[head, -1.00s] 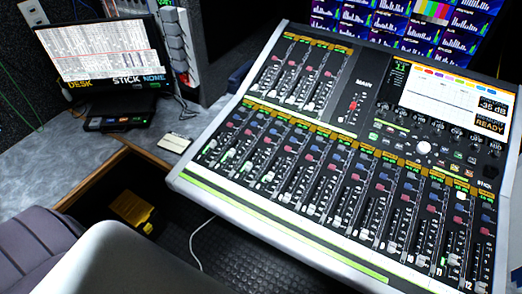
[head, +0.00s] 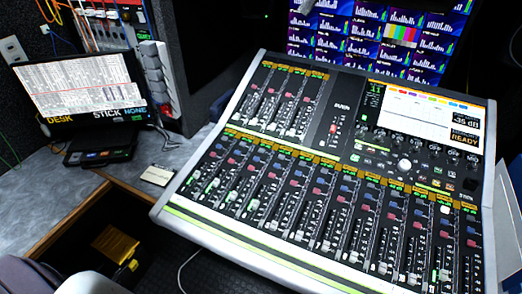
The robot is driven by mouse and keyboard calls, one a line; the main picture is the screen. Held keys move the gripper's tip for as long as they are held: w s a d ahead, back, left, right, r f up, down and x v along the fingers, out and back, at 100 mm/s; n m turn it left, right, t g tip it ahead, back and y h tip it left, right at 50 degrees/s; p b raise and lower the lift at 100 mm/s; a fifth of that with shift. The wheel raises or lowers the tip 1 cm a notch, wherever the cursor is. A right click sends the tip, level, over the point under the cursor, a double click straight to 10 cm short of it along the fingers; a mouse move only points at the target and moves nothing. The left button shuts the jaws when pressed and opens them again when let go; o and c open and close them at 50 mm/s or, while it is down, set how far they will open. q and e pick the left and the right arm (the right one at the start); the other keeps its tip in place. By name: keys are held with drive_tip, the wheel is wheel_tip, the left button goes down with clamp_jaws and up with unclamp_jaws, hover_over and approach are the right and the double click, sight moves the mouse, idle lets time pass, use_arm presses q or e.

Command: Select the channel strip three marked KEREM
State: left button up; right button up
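The mixing console (head: 300,259) fills the right half of the head view, tilted, with a pale frame. Its long lower bank holds numbered channel strips with amber labels, coloured buttons and faders. Counting from the left, the third strip (head: 250,172) is near the left end of this bank. The label lettering is too small to read, so I cannot make out KEREM. A shorter bank (head: 284,97) and a MAIN fader (head: 333,128) are above. The console screen (head: 415,109) shows a number 11 at its left and READY at its right. Neither gripper is in view.
A monitor (head: 82,88) reading DESK and STICK NONE stands on the grey counter (head: 40,195) at left. A small card (head: 157,175) lies between it and the console. A yellow object (head: 115,243) sits in the dark recess below. Wall screens (head: 380,40) are behind the console.

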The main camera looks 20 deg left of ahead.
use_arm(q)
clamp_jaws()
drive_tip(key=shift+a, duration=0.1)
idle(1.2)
